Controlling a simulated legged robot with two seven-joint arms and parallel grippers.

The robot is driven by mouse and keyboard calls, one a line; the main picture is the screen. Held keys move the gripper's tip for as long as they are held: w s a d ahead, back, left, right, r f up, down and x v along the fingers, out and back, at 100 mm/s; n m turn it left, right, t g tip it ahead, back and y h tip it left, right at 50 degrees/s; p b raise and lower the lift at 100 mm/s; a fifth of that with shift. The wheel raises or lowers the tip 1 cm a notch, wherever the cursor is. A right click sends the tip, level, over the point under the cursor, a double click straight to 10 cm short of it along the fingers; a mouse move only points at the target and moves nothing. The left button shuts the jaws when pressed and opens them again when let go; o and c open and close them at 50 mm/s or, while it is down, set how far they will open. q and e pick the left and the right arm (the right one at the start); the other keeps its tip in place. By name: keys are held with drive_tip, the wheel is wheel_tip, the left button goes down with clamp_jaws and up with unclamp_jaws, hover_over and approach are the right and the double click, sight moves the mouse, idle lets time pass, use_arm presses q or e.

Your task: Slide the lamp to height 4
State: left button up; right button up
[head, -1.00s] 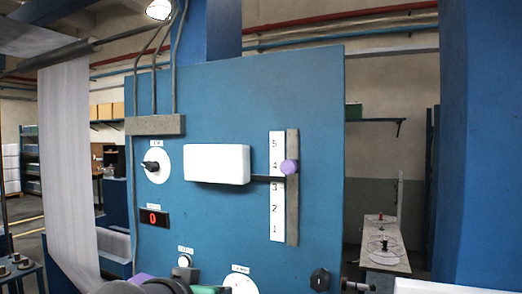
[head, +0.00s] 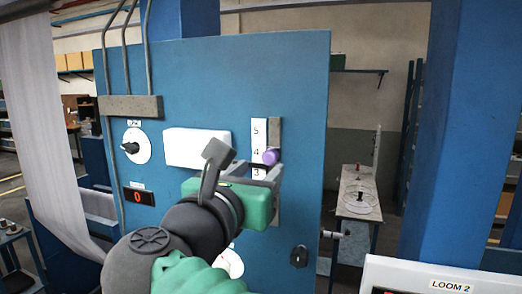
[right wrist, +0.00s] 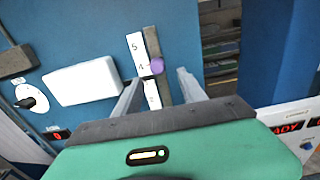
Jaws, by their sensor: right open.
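The lamp is a white box (head: 195,148) on the blue panel, also in the right wrist view (right wrist: 85,86). A purple knob (head: 271,157) sits on the grey upright rail beside a white scale numbered up to 5 (head: 259,130). The knob is about level with the 4, and shows so in the right wrist view (right wrist: 157,66). My right gripper (head: 245,165) is open in front of the panel, hiding the lower scale and part of the rail. In the right wrist view its fingers (right wrist: 160,88) point at the rail, one on each side below the knob. My left gripper is out of view.
A black dial (head: 132,147) and a red display reading 0 (head: 138,196) are left of the lamp. A black knob (head: 299,256) is at the panel's lower right. A LOOM 2 console (head: 415,275) stands at front right. White fabric (head: 40,110) hangs at left.

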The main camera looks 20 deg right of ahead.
sight(267, 158)
drive_tip(key=x, duration=0.1)
drive_tip(key=p+x, duration=0.1)
drive_tip(key=x, duration=0.1)
drive_tip(key=p+x, duration=0.1)
drive_tip(key=shift+w+a+r, duration=0.15)
drive_tip(key=shift+w+r, duration=0.25)
drive_tip(key=shift+w, duration=0.7)
drive_tip(key=shift+w+d+f, duration=0.25)
drive_tip(key=shift+w+d, duration=0.1)
drive_tip(key=shift+d, duration=0.6)
drive_tip(key=shift+c, duration=0.8)
drive_tip(key=shift+d, duration=0.1)
drive_tip(key=c, duration=0.5)
drive_tip(key=shift+a, duration=0.35)
clamp_jaws()
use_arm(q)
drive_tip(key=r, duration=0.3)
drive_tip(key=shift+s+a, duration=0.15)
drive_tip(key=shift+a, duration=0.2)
use_arm(e)
drive_tip(key=shift+d, duration=0.1)
